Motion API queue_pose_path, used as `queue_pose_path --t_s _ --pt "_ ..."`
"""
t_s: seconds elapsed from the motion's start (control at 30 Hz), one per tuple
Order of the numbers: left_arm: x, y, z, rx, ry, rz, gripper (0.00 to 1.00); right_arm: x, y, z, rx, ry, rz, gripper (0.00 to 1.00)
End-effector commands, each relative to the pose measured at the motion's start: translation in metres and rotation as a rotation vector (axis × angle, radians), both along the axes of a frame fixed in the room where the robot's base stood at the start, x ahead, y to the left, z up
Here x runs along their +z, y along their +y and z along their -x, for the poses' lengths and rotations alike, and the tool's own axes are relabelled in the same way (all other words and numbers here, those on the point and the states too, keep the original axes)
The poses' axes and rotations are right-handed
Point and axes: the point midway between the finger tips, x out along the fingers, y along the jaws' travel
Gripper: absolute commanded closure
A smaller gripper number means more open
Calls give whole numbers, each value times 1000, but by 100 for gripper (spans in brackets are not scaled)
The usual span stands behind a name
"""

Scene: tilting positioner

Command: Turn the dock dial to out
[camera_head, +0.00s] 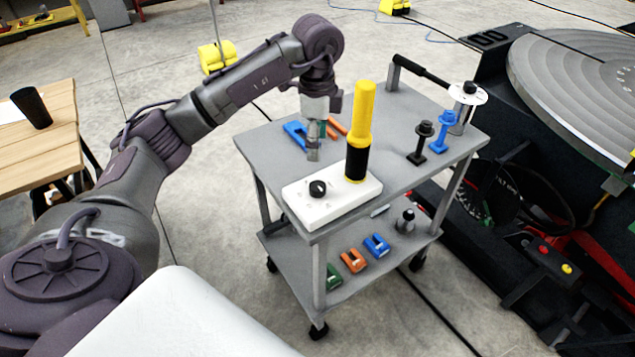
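The dock (347,208) is a white block on the near edge of the grey cart top. Its dial (318,188) is a small black knob on the left part of the dock's top face; the markings around it are too small to read. A yellow and black handheld tool (361,125) stands upright on the right part of the dock. My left gripper (313,154) points down just behind the dial, apart from it, with nothing visible in it. Its fingers look close together, but their gap is not clear from this angle. My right gripper is not in view.
Blue and orange clamps (295,134) lie behind my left gripper. A black peg (420,143) and a blue peg (443,132) stand on the right of the cart top (265,170). The lower shelf (345,287) holds several coloured blocks. A large round positioner table (575,85) is at right.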

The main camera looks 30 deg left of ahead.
Motion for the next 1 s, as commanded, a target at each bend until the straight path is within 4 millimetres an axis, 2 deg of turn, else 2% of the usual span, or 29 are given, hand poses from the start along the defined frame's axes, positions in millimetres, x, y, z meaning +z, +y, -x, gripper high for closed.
queue_pose_path --t_s 0.4,0.6,0.8,1.0 --pt "-84 -1 2 -5 6 4 32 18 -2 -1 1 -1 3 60" --pt "-115 -1 1 -5 3 4 32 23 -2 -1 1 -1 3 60" --pt "-128 -2 0 -7 0 5 32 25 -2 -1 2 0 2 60" --pt "-130 -2 0 -7 0 5 32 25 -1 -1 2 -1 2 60"
